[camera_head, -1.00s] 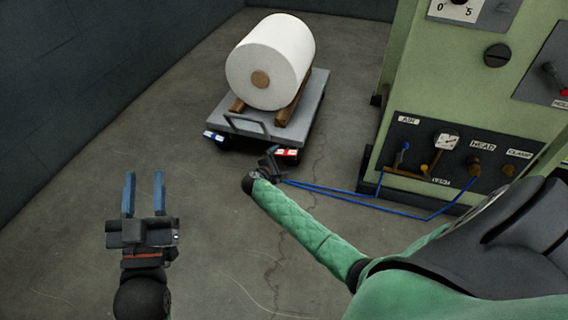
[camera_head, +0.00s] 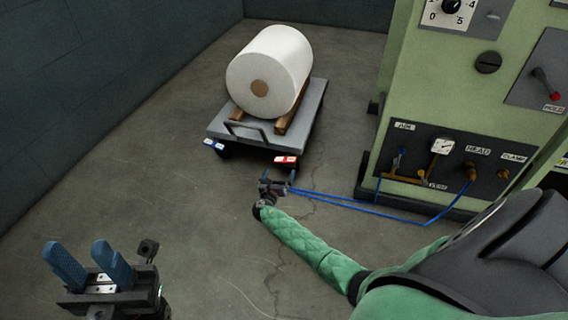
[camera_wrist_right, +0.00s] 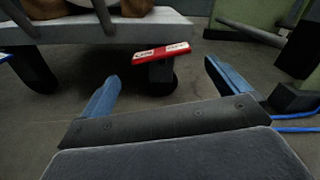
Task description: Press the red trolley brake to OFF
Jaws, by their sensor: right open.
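The red trolley brake (camera_head: 286,159) is a small red pedal with white label patches, under the near right corner of the grey trolley (camera_head: 310,108). In the right wrist view the red brake (camera_wrist_right: 150,55) shows ahead, between the directions of the two fingers, its right end higher; the label words are too small to read surely. My right gripper (camera_head: 278,174) is open and empty, low near the floor, just in front of the brake. In the wrist view its blue fingers (camera_wrist_right: 161,72) look apart from the pedal. My left gripper (camera_head: 76,246) is open and empty at the lower left.
A white roll (camera_head: 275,68) lies on wooden chocks on the trolley. A blue-and-white pedal (camera_head: 213,145) is at the trolley's near left corner. A green machine (camera_head: 415,100) stands right, with blue hoses (camera_head: 385,217) running along the floor towards my right gripper. Floor at left is clear.

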